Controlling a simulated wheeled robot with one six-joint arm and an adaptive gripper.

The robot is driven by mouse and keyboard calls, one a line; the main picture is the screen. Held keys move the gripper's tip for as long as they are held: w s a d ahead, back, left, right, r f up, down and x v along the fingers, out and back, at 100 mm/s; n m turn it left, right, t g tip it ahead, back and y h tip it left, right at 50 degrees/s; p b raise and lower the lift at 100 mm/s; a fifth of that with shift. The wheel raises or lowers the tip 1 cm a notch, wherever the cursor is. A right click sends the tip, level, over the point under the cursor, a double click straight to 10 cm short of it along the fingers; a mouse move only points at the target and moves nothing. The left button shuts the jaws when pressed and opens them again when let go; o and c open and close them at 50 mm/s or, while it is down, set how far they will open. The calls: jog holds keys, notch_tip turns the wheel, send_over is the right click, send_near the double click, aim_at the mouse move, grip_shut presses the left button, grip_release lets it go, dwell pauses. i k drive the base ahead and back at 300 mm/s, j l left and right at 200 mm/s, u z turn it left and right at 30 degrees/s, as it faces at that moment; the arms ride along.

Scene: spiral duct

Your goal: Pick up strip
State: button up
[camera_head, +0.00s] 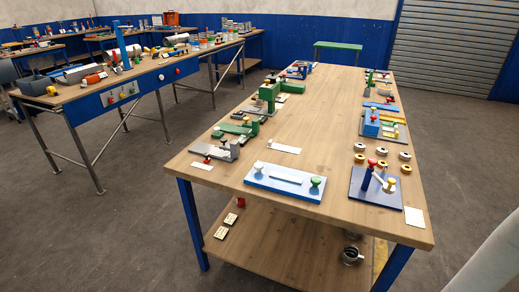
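A pale, narrow strip (286,176) lies on a light blue plate (262,187) near the front edge of the wooden workbench. My gripper is not in view.
The workbench (330,133) also carries a dark blue fixture (375,187) with a red knob, several small rings, green machines (268,92) and white cards. A lower shelf holds a metal ring-like part (351,255). Another bench stands left, with open floor between.

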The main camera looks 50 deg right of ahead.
aim_at(271, 145)
jog(key=j+z, duration=0.2)
jog(key=z, duration=0.2)
jog(key=i+j+z, duration=0.1)
jog(key=j+z, duration=0.15)
jog(key=z, duration=0.15)
